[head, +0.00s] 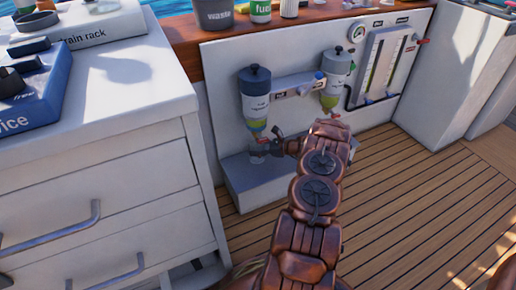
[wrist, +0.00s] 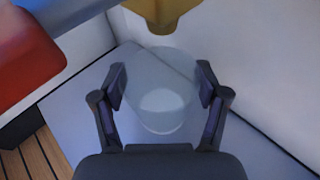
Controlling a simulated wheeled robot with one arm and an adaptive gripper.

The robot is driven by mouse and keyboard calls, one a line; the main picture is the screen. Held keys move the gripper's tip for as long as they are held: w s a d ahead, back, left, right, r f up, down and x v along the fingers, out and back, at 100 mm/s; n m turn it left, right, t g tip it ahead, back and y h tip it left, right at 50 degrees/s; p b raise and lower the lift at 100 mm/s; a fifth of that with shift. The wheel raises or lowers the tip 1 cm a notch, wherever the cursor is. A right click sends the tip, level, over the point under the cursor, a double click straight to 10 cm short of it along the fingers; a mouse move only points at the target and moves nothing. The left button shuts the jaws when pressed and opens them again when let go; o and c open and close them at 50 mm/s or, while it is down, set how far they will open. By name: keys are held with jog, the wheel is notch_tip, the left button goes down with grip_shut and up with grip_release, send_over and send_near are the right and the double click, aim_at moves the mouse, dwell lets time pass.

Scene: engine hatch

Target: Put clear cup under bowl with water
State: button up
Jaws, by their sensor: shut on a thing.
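The clear cup (wrist: 162,100) sits between the two fingers of my gripper (wrist: 160,88) in the wrist view, with a finger against each side. The cup also shows faintly in the head view (head: 257,157), below the left filter bowl (head: 255,126). In the wrist view, a yellow bowl end (wrist: 157,10) is just beyond and above the cup's rim; the exact gap is hard to judge. The right filter bowl (head: 331,101) also holds yellow-green liquid. Water in either bowl is too small to make out. My gripper (head: 270,148) reaches in from the right.
A grey ledge (head: 236,181) runs below the filters, against the white panel (head: 222,65). A white drawer cabinet (head: 100,170) stands close on the left. A red and blue part (wrist: 25,50) is at upper left in the wrist view. Wooden deck (head: 430,180) is open at right.

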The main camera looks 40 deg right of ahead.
jog(key=shift+f, duration=0.1)
jog(key=o, duration=1.2)
jog(key=shift+o, duration=0.2)
jog(key=shift+s, duration=0.1)
jog(key=shift+s+d+r, duration=0.15)
jog(key=shift+s+r, duration=0.05)
jog(key=shift+r, duration=0.15)
jog(key=p+v, duration=0.3)
jog(key=v, duration=0.8)
jog(key=shift+s, duration=0.2)
jog(key=shift+s+d, duration=0.1)
